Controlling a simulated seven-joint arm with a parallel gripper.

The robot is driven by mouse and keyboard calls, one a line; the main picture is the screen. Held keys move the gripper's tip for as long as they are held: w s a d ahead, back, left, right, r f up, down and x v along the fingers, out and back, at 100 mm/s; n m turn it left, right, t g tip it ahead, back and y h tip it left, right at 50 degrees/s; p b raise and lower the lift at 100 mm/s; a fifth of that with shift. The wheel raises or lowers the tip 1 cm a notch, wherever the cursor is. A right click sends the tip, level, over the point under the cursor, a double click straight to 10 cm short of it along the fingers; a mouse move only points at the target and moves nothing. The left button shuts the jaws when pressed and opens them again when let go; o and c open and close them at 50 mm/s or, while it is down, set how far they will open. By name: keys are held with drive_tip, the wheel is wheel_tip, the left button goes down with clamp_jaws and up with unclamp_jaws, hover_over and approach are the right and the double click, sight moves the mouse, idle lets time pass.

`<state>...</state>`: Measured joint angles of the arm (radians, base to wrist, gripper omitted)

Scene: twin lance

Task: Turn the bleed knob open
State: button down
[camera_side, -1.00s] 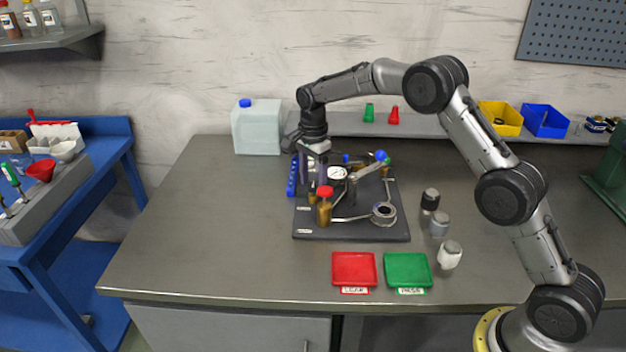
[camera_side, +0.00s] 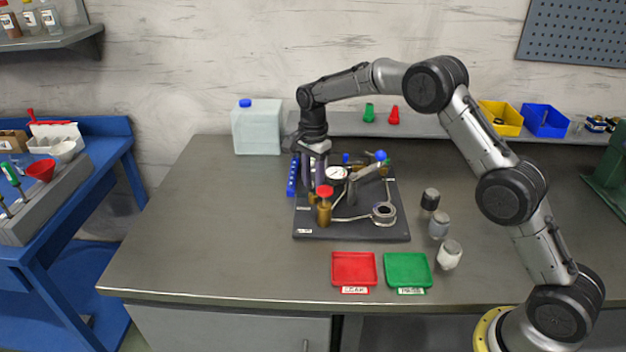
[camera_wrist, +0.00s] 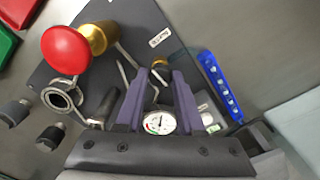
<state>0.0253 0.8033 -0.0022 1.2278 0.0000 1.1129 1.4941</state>
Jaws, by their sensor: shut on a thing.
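My gripper (camera_side: 312,187) points down over the left part of a black rig plate (camera_side: 350,235). In the wrist view its two purple fingers (camera_wrist: 160,75) are shut on a small dark and brass knob (camera_wrist: 159,63), which looks like the bleed knob. The fingers hide much of it. A round white gauge (camera_wrist: 160,123) sits close to the fingers, and it also shows in the side view (camera_side: 337,173). A brass valve with a red cap (camera_side: 325,193) stands in front of the gripper, apart from it.
A metal ring fitting (camera_side: 384,213) and a blue-topped part (camera_side: 381,156) are on the plate. A blue strip (camera_side: 292,176) lies at its left. Red (camera_side: 354,269) and green (camera_side: 408,270) trays sit in front, and several small cylinders (camera_side: 439,224) at right.

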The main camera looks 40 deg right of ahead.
sight(313, 185)
drive_tip(key=n, duration=0.4)
drive_tip(key=shift+n, duration=0.3)
drive_tip(key=n, duration=0.4)
drive_tip(key=shift+n, duration=0.3)
drive_tip(key=n, duration=0.4)
drive_tip(key=shift+r, duration=0.1)
drive_tip(key=shift+n, duration=2)
drive_tip(key=c, duration=0.5)
unclamp_jaws()
wheel_tip(313, 185, up, 14)
drive_tip(key=shift+f, duration=0.15)
